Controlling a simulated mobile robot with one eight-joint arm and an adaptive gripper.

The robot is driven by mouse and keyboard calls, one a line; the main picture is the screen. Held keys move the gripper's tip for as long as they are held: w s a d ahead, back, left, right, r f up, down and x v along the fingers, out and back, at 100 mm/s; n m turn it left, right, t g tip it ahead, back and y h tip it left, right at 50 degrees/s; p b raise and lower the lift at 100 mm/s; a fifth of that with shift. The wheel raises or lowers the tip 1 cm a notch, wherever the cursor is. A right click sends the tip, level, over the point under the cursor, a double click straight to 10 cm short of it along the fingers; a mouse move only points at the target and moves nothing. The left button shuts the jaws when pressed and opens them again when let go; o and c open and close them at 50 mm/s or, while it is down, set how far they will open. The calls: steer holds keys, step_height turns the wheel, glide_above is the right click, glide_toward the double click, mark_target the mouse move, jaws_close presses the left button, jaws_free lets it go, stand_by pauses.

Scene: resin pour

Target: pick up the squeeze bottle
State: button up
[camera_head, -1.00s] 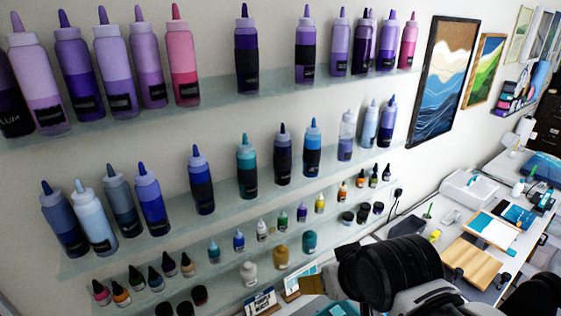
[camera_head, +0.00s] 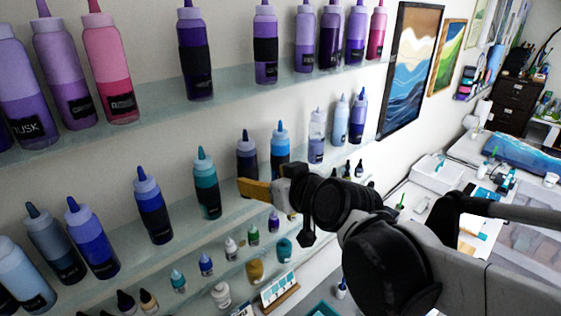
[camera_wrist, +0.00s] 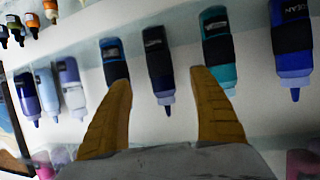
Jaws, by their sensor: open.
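Many squeeze bottles stand on wall shelves. My gripper (camera_head: 256,190) is open and empty in front of the middle shelf, just below a dark navy squeeze bottle (camera_head: 247,150). In the wrist view, which shows the bottles upside down, this navy bottle (camera_wrist: 158,65) appears between the two spread orange fingers of my gripper (camera_wrist: 165,100). A blue bottle (camera_wrist: 113,60) appears by the left finger and a teal bottle (camera_wrist: 217,50) by the right finger. In the head view the teal bottle (camera_head: 207,185) is left of the gripper and the blue bottle (camera_head: 280,147) right. Contact is not visible.
The upper glass shelf (camera_head: 150,108) holds purple and pink bottles. The lower shelf carries small bottles and jars, including a yellow jar (camera_head: 254,270). A framed wave picture (camera_head: 410,65) hangs right of the shelves. A white worktable (camera_head: 470,150) lies at the right.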

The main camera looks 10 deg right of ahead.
mark_target(252, 172)
steer(key=x, duration=0.5)
steer(key=shift+a+r, duration=0.1)
steer(key=shift+r, duration=0.3)
steer(key=shift+d+f+p+x, duration=0.1)
steer(key=shift+p+x, duration=0.25)
steer(key=shift+x, duration=1.1)
steer(key=shift+d+f+p+x, duration=0.15)
steer(key=shift+p+x, duration=0.2)
steer(key=shift+x, duration=1.1)
steer(key=shift+s, duration=0.1)
steer(key=c, duration=1.5)
